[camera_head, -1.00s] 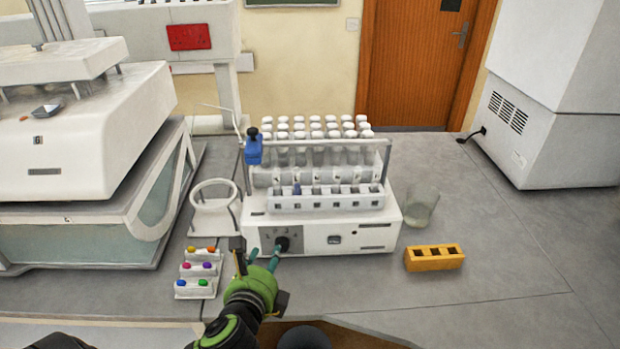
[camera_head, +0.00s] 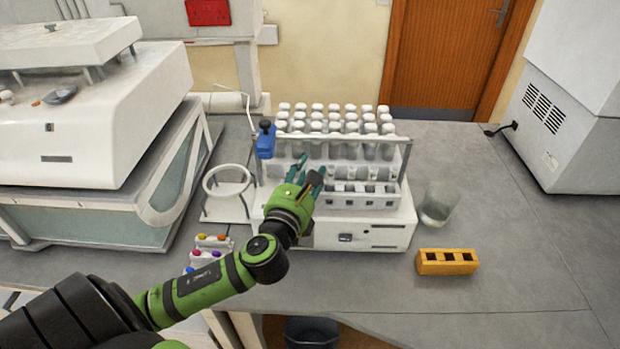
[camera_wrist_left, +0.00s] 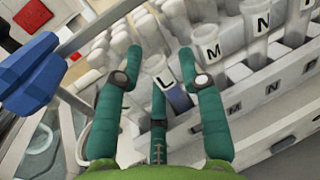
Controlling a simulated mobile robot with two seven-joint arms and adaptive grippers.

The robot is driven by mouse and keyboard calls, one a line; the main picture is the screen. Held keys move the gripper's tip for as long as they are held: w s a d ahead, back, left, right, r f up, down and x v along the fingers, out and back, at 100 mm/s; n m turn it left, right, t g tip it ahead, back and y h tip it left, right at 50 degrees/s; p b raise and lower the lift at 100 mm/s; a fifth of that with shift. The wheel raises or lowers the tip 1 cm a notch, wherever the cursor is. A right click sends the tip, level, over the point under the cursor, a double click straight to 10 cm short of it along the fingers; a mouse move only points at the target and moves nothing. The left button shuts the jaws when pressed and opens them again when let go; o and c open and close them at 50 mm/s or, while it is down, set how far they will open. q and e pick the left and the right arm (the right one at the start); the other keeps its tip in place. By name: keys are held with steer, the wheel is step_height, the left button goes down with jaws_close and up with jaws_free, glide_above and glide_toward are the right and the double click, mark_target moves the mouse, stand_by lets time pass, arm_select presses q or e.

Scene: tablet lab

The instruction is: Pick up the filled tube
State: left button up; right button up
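The machine's white front rack (camera_head: 385,201) has a row of square slots. The filled tube (camera_wrist_left: 178,97) has dark blue contents and stands at the rack in the left wrist view, near the slot marked L. In the head view my gripper hides it. My left gripper (camera_head: 309,173) is at the left end of the front rack. In the left wrist view its teal fingers (camera_wrist_left: 160,62) are spread, with the tube between them and a gap visible. I cannot tell whether any finger touches it. My right gripper is not in view.
Several white-capped tubes (camera_head: 335,117) stand in rows behind. A blue clamp (camera_head: 265,141) sits on the frame's left post, close to the gripper. A glass beaker (camera_head: 438,205) and a yellow block with holes (camera_head: 447,262) stand right. Open counter lies farther right.

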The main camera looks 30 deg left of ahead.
arm_select(q)
steer(key=c, duration=0.6)
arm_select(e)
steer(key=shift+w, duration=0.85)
arm_select(q)
steer(key=shift+r, duration=0.1)
steer(key=shift+c, duration=0.2)
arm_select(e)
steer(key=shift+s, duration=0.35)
